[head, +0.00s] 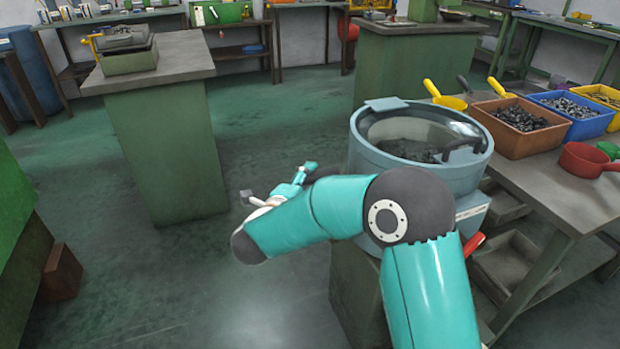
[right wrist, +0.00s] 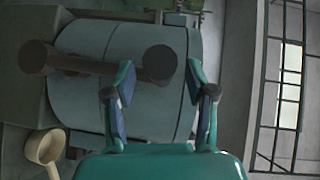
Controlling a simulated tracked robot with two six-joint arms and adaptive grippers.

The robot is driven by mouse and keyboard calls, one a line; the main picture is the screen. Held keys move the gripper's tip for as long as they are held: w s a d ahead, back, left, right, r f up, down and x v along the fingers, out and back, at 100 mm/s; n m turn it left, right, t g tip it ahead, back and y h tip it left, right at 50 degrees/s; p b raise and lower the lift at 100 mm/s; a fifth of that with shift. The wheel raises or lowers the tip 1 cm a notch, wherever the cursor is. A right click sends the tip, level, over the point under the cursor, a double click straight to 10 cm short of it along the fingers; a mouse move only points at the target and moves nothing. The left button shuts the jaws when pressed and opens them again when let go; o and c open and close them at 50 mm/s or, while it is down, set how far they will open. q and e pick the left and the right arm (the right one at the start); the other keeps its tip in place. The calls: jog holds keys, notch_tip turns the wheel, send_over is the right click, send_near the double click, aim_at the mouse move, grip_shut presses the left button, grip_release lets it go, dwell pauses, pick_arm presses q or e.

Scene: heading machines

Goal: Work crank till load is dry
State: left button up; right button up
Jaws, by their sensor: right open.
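A round blue-grey tub machine (head: 365,150) with a clear lid stands right of centre in the head view. A dark load (head: 408,150) shows through the lid. My right gripper (head: 279,183) is open and empty left of the tub, partly hidden by my own arm. In the right wrist view, my right gripper (right wrist: 160,80) has its fingers spread in front of a large blue-grey drum. A brown bar with round ends, which looks like the crank (right wrist: 85,65), crosses that drum. Its right knob lies between the fingertips in the picture; contact cannot be told. My left gripper is out of view.
A bench (head: 545,190) at right holds an orange bin (head: 515,142), a blue bin (head: 575,128), a red scoop (head: 585,160) and yellow scoops. A green pedestal (head: 175,165) stands at left. The floor between pedestal and tub is clear.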

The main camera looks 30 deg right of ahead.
jog(key=shift+x, duration=1.35)
jog(key=shift+c, duration=0.4)
grip_shut()
